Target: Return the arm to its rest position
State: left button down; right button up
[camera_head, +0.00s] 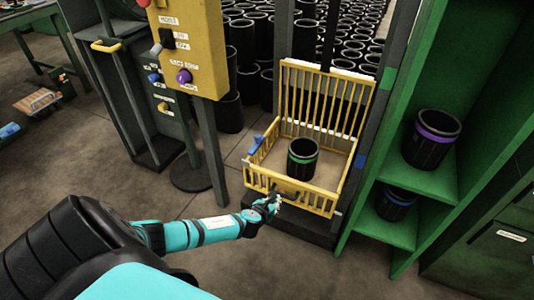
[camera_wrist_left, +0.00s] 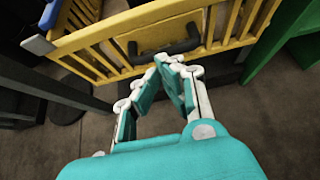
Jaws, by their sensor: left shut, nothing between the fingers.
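My left gripper (camera_head: 276,200) is at the end of my teal arm, low in front of a yellow barred crate (camera_head: 325,205). In the left wrist view the gripper (camera_wrist_left: 166,62) is shut and empty. Its fingertips appear close to the dark handle (camera_wrist_left: 165,52) on the crate's front; I cannot tell whether they touch. My right gripper is not in view.
A black sleeve with a green band (camera_head: 302,160) stands in the crate. A green shelf (camera_head: 440,185) at the right holds a purple-banded sleeve (camera_head: 432,140) and a blue-banded sleeve (camera_head: 394,205). A yellow control box (camera_head: 187,45) stands left.

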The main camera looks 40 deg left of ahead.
pick_arm(q)
jog(key=v, duration=0.7)
jog(key=shift+s+f, duration=0.25)
